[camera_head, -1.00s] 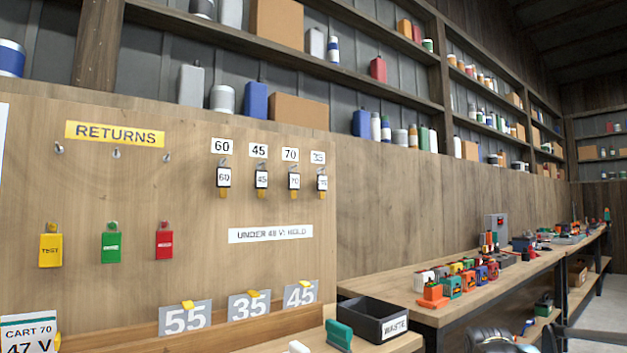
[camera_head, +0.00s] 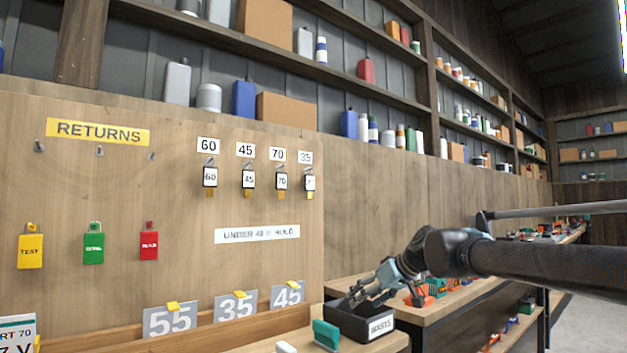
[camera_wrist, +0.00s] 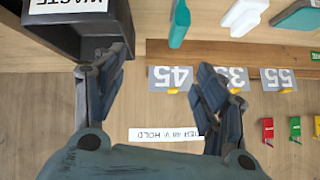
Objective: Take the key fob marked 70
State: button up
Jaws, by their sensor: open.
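The key fob marked 70 (camera_head: 281,181) hangs on the wooden board under the white 70 label, third in a row of hanging fobs. The fob marked 60 (camera_head: 209,178) and the fob marked 45 (camera_head: 248,180) hang to its left. The fob under the 35 label (camera_head: 309,181) hangs to its right. My gripper (camera_head: 368,296) is open and empty, low in front of the board's right side near the waste bin, below and right of the fobs. In the wrist view its open fingers (camera_wrist: 160,85) face the board; the fob marked 70 is out of that view.
The black waste bin (camera_head: 352,324) stands close by my gripper. Number plates 55 (camera_head: 170,320), 35 (camera_head: 236,306) and 45 (camera_head: 288,295) stand on the ledge. Yellow, green and red tags (camera_head: 148,241) hang at left under RETURNS. The board around the hold sign (camera_head: 257,234) is clear.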

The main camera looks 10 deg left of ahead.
jog(key=w+a+r+n+t+y, duration=0.1)
jog(key=w+a+r, duration=0.25)
jog(key=r, duration=0.35)
jog(key=w+a+r+n+y, duration=0.1)
jog(key=w+a+r+y, duration=0.1)
jog(key=a+r, duration=0.3)
jog(key=w+a+r+t+y, duration=0.1)
jog(key=w+a+r, duration=0.1)
jog(key=r, duration=0.6)
jog(key=t+y, duration=0.2)
jog(key=t, duration=0.1)
send_near(282, 177)
jog(key=x, duration=0.9)
jog(key=shift+f, duration=0.3)
jog(key=c, duration=1.3)
jog(key=shift+r, duration=0.35)
jog(key=shift+d, duration=0.1)
